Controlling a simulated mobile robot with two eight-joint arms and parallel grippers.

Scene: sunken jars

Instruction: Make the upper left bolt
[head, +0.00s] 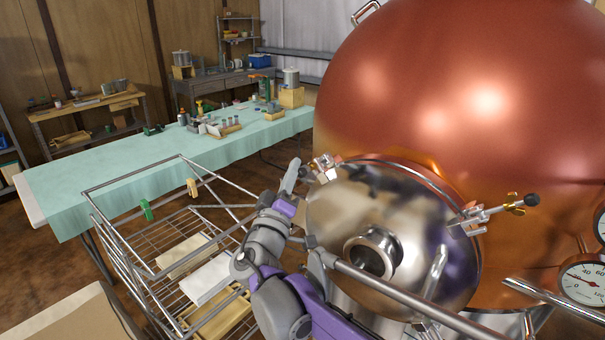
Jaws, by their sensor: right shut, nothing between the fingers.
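A large copper tank (450,80) fills the right side, with a round polished steel hatch (335,215) on its front. The upper left bolt (325,168) is a small steel clamp fitting at the hatch's upper left rim. Another bolt (492,212), with a brass nut and dark knob, sits at the hatch's right rim. My right gripper (297,168) is shut and empty, just left of the upper left bolt. I cannot tell whether it touches the bolt. My left gripper is not in view.
A steel bar (400,295) crosses in front of the hatch's lower part. A wire cart (130,270) stands left of my right arm. A long table with a green cloth (120,175) stands behind. Pressure gauges (583,283) are at the right edge.

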